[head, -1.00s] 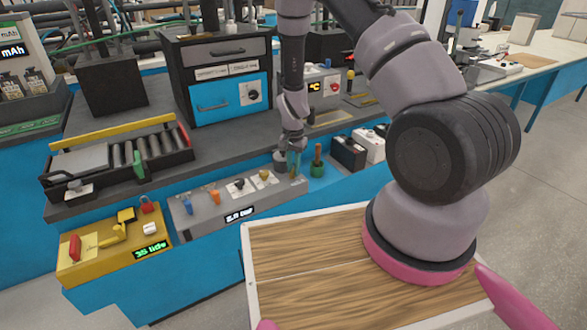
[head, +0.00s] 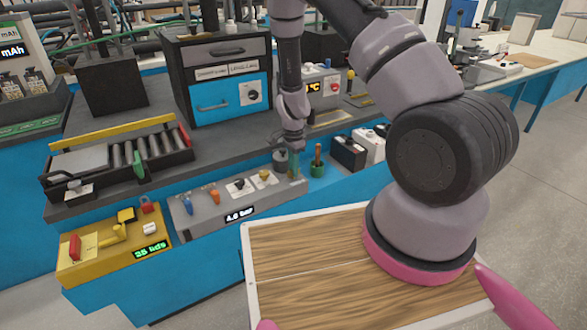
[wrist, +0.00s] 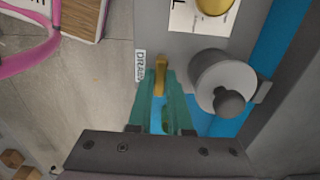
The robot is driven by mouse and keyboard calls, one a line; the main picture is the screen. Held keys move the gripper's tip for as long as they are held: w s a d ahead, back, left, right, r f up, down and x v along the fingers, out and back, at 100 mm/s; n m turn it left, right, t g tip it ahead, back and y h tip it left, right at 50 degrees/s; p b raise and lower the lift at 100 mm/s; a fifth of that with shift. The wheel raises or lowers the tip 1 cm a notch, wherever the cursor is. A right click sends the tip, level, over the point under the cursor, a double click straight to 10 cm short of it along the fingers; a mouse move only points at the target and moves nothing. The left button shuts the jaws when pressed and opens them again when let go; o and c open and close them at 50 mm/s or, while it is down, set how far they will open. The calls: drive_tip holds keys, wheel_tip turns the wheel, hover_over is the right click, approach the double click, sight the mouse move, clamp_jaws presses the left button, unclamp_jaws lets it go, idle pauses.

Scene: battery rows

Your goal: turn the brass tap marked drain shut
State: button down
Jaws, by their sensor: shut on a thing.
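The brass tap (wrist: 160,68) shows in the wrist view beside a white label reading DRAIN (wrist: 140,68), at the edge of a grey panel. Its lever runs down the picture between my teal fingertips. My gripper (wrist: 164,88) is shut on the lever. In the head view my gripper (head: 294,170) is at the right end of the grey panel box (head: 215,219), whose display (head: 239,214) seems to read 4.0 bar. The brass tap itself is hidden there behind the fingers.
A grey cylinder with a dark knob (wrist: 222,90) stands close right of my fingers in the wrist view. The panel also bears a blue lever (head: 187,205) and an orange lever (head: 214,196). A green pot (head: 317,169) stands just right of my gripper.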

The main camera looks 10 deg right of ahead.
idle(0.3)
drive_tip(key=c, duration=0.8)
unclamp_jaws()
drive_tip(key=shift+c, duration=0.2)
wheel_tip(320, 180, up, 11)
drive_tip(key=shift+f, duration=0.1)
